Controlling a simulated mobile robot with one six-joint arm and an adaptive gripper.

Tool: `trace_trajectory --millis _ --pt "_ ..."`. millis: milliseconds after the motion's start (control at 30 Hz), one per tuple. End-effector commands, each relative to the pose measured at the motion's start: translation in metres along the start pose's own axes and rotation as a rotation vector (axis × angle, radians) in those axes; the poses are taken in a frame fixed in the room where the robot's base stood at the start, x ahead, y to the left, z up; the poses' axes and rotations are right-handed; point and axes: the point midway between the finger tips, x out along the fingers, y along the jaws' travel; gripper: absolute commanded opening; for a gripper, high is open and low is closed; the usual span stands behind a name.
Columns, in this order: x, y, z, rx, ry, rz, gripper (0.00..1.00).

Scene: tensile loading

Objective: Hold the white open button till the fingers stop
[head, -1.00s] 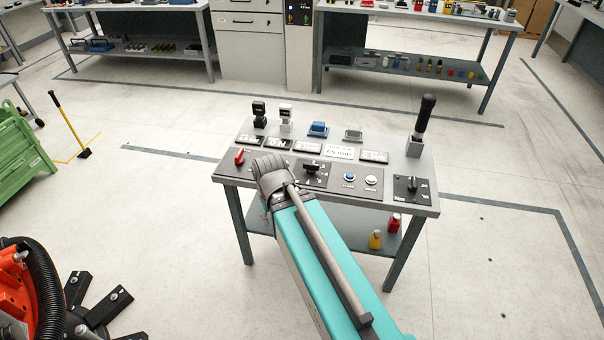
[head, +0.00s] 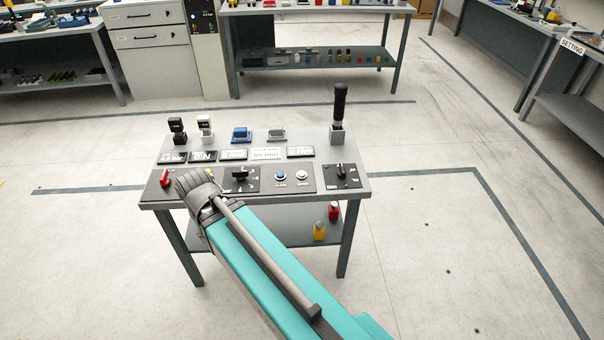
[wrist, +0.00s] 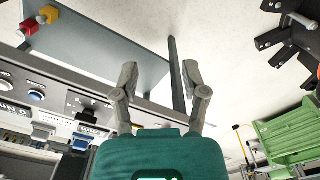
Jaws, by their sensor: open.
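The white open button (head: 303,176) is a small round button on the front panel of the grey bench, labelled OPEN. The blue close button (head: 280,175) sits just left of it. My gripper (wrist: 158,72) shows in the wrist view with its two grey fingers spread apart and nothing between them. In the head view my teal arm reaches to the bench's front left, and its grey end covers part of the panel left of the black knob (head: 240,174). The fingers cannot be made out there.
The bench (head: 350,187) carries a red switch (head: 165,178), another knob (head: 341,171), displays, a blue fixture (head: 241,134), a grey fixture (head: 276,133) and an upright black handle (head: 340,105). Floor to the right is clear.

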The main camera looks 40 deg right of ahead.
Motion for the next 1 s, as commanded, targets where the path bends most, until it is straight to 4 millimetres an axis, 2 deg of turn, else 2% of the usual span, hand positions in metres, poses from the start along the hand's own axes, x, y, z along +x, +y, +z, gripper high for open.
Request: trace_trajectory --millis 33,300,1000 --pt "0.0000 0.0000 0.0000 0.000 0.000 0.000 0.50" --pt "0.0000 0.0000 0.0000 0.000 0.000 0.000 0.00" --pt "0.0000 0.0000 0.0000 0.000 0.000 0.000 0.00"
